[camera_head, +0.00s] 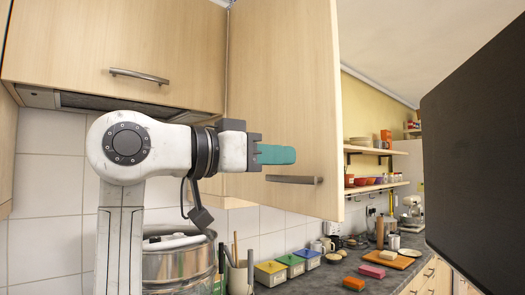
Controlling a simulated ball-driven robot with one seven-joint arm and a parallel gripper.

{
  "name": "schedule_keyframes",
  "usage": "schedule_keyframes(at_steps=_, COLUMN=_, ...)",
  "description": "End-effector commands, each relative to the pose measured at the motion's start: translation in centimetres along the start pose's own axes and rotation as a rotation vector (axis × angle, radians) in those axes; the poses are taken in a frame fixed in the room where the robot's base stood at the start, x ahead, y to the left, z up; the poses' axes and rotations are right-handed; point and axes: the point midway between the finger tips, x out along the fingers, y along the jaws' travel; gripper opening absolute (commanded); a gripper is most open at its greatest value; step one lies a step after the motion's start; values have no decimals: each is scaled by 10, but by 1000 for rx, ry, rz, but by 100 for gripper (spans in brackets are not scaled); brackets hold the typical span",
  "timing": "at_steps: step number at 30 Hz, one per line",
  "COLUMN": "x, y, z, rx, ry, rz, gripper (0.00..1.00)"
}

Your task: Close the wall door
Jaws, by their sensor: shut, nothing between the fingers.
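The wall door (285,75) is a light wood cabinet door standing open, swung out from the wall cabinets. Its face with the bar handle (294,180), near the lower free edge, is visible. The inside of its cabinet is hidden. My gripper (290,154) has teal fingers, shut with nothing between them. In the picture it lies over the door's face, just above and left of the handle. I cannot tell whether the fingers touch the door.
A closed wooden cabinet front (115,45) is at upper left, above a hood. Below are a large metal pot (178,262), several coloured boxes (271,273) and a grey counter (325,282) with sponges and a cutting board (388,259). Wall shelves (378,151) hold bowls beyond the door.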

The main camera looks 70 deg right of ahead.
Motion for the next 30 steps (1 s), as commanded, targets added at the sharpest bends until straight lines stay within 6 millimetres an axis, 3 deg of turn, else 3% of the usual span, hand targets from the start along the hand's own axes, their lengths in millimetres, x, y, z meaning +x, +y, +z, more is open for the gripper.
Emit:
schedule_keyframes(at_steps=6, x=44, y=0, z=-2, rx=-1, ry=-1, rz=1, gripper=0)
schedule_keyframes(at_steps=13, x=78, y=0, z=-2, rx=0, ry=-1, rz=0, gripper=0)
schedule_keyframes(at_steps=19, x=90, y=-1, z=0, rx=-1, ry=0, rz=-2, gripper=0)
schedule_keyframes(at_steps=30, x=91, y=-1, z=0, rx=-1, ry=0, rz=-3, gripper=0)
